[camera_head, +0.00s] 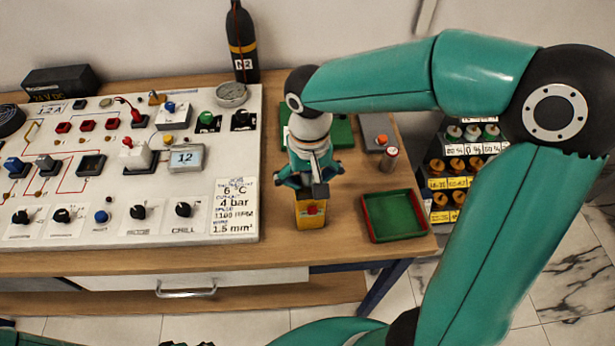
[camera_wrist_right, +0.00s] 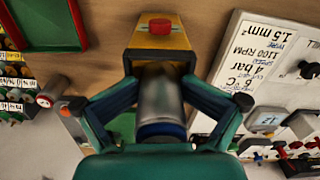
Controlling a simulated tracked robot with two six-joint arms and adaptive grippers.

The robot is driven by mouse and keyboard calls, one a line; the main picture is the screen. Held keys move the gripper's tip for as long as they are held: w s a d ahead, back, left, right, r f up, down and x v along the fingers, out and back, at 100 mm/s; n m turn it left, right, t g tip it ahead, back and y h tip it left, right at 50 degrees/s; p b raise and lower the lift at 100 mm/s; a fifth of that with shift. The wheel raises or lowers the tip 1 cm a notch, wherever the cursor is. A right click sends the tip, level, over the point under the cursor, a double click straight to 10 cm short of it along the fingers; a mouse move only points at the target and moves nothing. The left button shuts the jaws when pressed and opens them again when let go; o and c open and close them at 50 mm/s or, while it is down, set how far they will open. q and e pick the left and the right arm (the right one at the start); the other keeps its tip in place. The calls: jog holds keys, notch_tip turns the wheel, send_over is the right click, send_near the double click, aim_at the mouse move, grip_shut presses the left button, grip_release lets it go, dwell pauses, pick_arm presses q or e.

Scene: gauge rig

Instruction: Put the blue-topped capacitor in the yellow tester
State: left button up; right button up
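The yellow tester (camera_head: 310,214) with a red button stands on the wooden bench, right of the white panel. It also shows at the top of the right wrist view (camera_wrist_right: 143,38). My right gripper (camera_head: 304,186) is over the tester, pointing down. In the right wrist view, its fingers are closed on both sides of the blue-topped capacitor (camera_wrist_right: 161,98), a silvery cylinder with its blue end toward the camera. The capacitor's far end meets the tester's dark part in the picture. I cannot tell whether it is inside or just above. My left gripper is not visible.
A green tray with red sides (camera_head: 366,217) lies right of the tester. A red-topped cylinder (camera_head: 389,161) stands behind it. The white panel (camera_head: 232,197) with switches fills the left. A dark bottle (camera_head: 240,50) stands at the back. A rack (camera_head: 455,165) is beyond the bench's right edge.

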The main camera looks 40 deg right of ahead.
jog(key=shift+s+r, duration=0.25)
jog(key=shift+w, duration=0.1)
jog(key=shift+r+p, duration=0.35)
jog(key=shift+p, duration=0.15)
notch_tip(320, 180, up, 13)
jog(key=shift+f, duration=0.1)
dwell(0.5)
